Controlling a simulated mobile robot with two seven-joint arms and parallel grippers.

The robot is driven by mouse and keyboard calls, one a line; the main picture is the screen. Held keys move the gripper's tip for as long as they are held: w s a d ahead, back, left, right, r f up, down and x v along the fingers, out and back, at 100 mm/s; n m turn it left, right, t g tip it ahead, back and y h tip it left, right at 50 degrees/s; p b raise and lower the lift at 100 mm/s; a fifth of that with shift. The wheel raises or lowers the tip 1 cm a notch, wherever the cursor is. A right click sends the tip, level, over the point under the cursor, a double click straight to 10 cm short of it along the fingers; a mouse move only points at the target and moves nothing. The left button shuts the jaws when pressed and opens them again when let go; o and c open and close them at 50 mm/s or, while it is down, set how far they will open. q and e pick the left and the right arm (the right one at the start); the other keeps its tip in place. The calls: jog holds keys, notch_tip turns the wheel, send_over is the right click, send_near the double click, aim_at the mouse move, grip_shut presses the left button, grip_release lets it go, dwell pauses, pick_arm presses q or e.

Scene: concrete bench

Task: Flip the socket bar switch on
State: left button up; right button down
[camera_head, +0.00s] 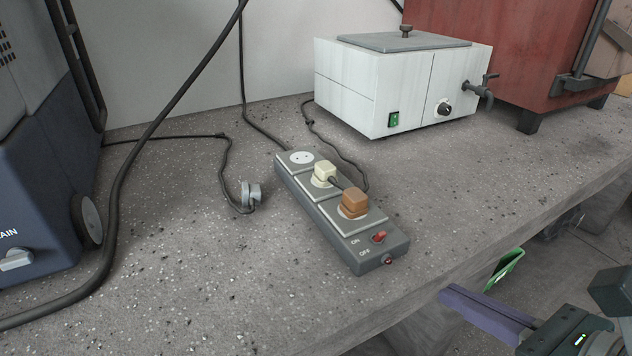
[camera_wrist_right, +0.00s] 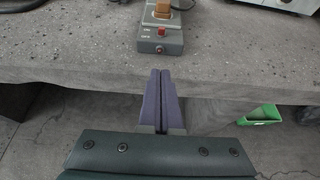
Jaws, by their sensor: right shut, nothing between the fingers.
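The grey socket bar (camera_head: 335,213) lies on the concrete bench, its switch end toward the front edge. A red switch (camera_head: 379,237) sits on top at that end, beside ON and OFF labels; which way it is set is too small to tell. A small red part (camera_head: 388,260) is on the end face. My right gripper (camera_head: 447,294) is shut and empty, in front of the bench edge, right of and apart from the bar. In the right wrist view its purple fingers (camera_wrist_right: 160,75) are together, pointing toward the bar's near end (camera_wrist_right: 160,45). My left gripper is not in view.
A cream plug (camera_head: 323,172) and a brown plug (camera_head: 354,202) sit in the bar. A loose grey plug (camera_head: 251,194) lies to its left. A white heated bath (camera_head: 398,85) stands behind, a dark blue machine (camera_head: 35,150) at left. A green object (camera_head: 507,266) is below the bench edge.

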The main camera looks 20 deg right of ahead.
jog(key=b, duration=0.1)
send_near(381, 240)
jog(key=f, duration=0.1)
jog(key=w+f, duration=0.1)
jog(key=f, duration=0.2)
jog(key=shift+w+a, duration=0.15)
jog(key=shift+w, duration=0.15)
jog(key=shift+w+a+r, duration=0.1)
jog(key=shift+w+r, duration=0.25)
jog(key=shift+w, duration=0.25)
jog(key=shift+w+r, duration=0.3)
jog(key=shift+w, duration=0.25)
jog(key=shift+w+r+p, duration=0.15)
jog(key=shift+w+p, duration=0.2)
jog(key=shift+w, duration=0.3)
